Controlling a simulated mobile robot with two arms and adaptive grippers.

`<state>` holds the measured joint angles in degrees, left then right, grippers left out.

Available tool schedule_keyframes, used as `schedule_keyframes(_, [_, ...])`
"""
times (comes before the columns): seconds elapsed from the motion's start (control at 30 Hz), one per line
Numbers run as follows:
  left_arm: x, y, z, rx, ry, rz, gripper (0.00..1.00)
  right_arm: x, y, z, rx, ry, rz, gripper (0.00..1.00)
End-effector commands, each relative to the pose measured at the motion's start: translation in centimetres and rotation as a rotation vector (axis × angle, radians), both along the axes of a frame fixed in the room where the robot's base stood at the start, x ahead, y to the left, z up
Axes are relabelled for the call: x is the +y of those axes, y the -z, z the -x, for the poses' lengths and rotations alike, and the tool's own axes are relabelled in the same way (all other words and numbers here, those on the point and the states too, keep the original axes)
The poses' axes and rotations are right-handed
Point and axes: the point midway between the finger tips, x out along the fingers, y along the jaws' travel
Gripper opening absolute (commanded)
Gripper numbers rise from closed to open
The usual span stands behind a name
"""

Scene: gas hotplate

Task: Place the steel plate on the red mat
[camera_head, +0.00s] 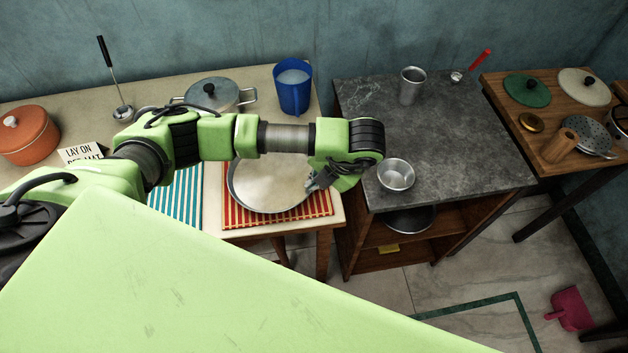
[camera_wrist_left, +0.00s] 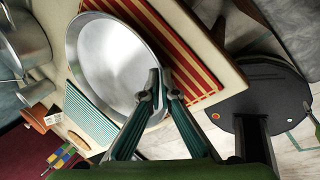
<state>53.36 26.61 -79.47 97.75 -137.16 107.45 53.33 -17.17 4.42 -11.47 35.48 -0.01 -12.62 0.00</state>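The steel plate (camera_head: 268,188), round and shallow, is over the red striped mat (camera_head: 318,208) at the front of the cream table. The mat shows along its front and right. In the left wrist view the plate (camera_wrist_left: 105,62) covers part of the red mat (camera_wrist_left: 185,50). My left gripper (camera_head: 322,183) is at the plate's right rim. In the wrist view its two fingertips (camera_wrist_left: 162,82) are close together with the rim between them. Whether the plate touches the mat is unclear. My left arm hides the plate's far side. My right gripper is in neither view.
A blue striped mat (camera_head: 180,192) lies left of the red one. A lidded pot (camera_head: 215,94), blue jug (camera_head: 293,88), orange pot (camera_head: 28,135) and sign (camera_head: 80,153) stand behind or left. A metal bowl (camera_head: 396,175) sits on the grey counter (camera_head: 450,140) to the right.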

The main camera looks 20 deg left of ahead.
Motion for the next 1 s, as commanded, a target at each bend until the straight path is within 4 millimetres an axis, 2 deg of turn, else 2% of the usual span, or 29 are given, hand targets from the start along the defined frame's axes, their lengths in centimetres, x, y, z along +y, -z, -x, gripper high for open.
schedule_keyframes(0.27, [0.0,0.7,-0.1,-0.003,0.000,0.000,0.00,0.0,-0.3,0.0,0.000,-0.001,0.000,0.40])
schedule_keyframes(0.37, [0.0,0.7,0.0,-0.002,0.000,0.001,0.21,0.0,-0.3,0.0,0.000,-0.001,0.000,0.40])
schedule_keyframes(0.73, [-0.1,0.5,-0.1,-0.002,0.000,0.001,0.21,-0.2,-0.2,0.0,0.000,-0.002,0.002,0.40])
schedule_keyframes(0.87, [-0.7,-0.5,0.0,-0.004,0.001,0.003,0.21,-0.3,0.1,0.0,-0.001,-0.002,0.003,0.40])
schedule_keyframes(1.0, [-1.8,-3.0,0.2,-0.007,0.003,0.004,0.21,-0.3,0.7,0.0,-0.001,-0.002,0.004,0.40])
